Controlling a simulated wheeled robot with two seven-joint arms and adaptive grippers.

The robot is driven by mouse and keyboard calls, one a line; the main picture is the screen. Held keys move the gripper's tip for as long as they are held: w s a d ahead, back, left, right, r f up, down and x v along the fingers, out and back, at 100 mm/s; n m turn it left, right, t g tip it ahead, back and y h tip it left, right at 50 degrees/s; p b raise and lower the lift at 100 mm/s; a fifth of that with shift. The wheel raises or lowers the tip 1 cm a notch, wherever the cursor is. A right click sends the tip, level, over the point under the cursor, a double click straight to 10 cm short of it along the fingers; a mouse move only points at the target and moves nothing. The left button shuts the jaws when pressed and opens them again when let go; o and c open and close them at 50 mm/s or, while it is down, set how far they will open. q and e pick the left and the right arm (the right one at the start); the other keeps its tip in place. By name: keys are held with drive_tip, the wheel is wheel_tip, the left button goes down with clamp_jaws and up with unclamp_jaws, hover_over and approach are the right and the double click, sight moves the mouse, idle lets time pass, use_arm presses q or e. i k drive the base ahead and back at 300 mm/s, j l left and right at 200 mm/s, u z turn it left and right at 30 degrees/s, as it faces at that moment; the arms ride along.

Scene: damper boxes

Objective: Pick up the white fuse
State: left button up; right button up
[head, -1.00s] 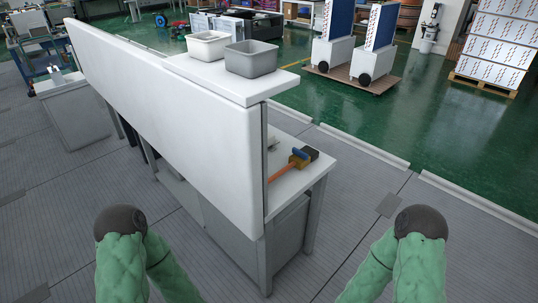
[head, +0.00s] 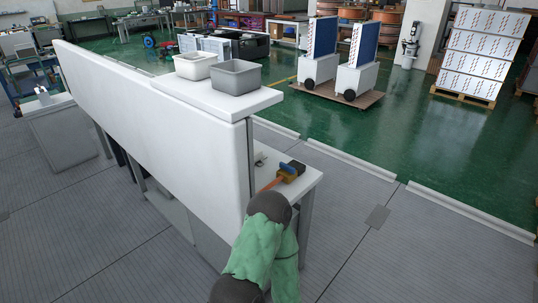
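I cannot make out a white fuse in the head view. A workbench (head: 304,182) stands behind a tall white panel (head: 165,125) that hides much of its top. On its visible end lies an orange, blue and black tool (head: 289,173). A small pale item (head: 260,158) beside it is too small to identify. One of my green-sleeved arms reaches in from the bottom middle, its dark joint in front of the bench's near corner.
A white bin (head: 196,65) and a grey bin (head: 238,78) stand on the panel's top shelf (head: 215,99). Grey floor (head: 400,265) is open to the right. Two blue-and-white units stand on a pallet (head: 345,93) farther back.

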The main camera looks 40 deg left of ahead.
sight(258, 152)
drive_tip(key=i, duration=0.9)
drive_tip(key=i+j+z, duration=0.1)
drive_tip(key=i, duration=0.8)
drive_tip(key=i+u, duration=0.25)
drive_tip(key=i, duration=0.3)
drive_tip(key=i+u, duration=0.3)
drive_tip(key=i, duration=0.25)
drive_tip(key=i+l+u, duration=0.25)
drive_tip(key=i, duration=0.25)
